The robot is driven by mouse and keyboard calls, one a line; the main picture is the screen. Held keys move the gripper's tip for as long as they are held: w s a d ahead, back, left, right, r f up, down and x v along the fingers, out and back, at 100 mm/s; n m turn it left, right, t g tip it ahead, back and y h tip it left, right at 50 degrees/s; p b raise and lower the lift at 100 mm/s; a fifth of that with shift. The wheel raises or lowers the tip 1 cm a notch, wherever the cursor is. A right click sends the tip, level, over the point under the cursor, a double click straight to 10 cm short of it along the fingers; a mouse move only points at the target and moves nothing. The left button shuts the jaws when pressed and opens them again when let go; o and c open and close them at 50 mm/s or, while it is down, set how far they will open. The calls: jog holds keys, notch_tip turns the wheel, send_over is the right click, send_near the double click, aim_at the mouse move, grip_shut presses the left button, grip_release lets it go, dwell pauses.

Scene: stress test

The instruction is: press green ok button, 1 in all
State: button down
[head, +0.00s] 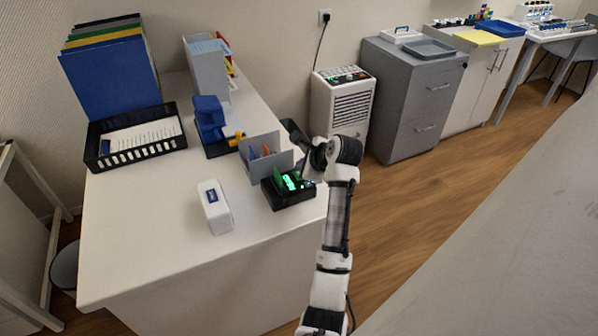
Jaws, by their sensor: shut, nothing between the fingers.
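A small black device (291,197) with a glowing green display (291,181) sits near the right edge of the white desk. Green also shows on its upper left part. I cannot make out a separate green ok button at this size; my gripper may hide part of the device. My gripper (309,182) is at the device's right side, close to the display, and is shut with nothing held. I cannot tell whether it touches the device.
Beside the device on the desk (150,235) are a grey organizer (259,165), a white box (215,207), a blue holder (209,118) and a black basket (112,159). A white appliance (345,103) with top controls and a grey cabinet (408,97) stand behind. The desk's front left is clear.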

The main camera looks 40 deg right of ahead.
notch_tip(320, 180, up, 5)
jog(key=p, duration=0.6)
dwell(0.3)
dwell(0.6)
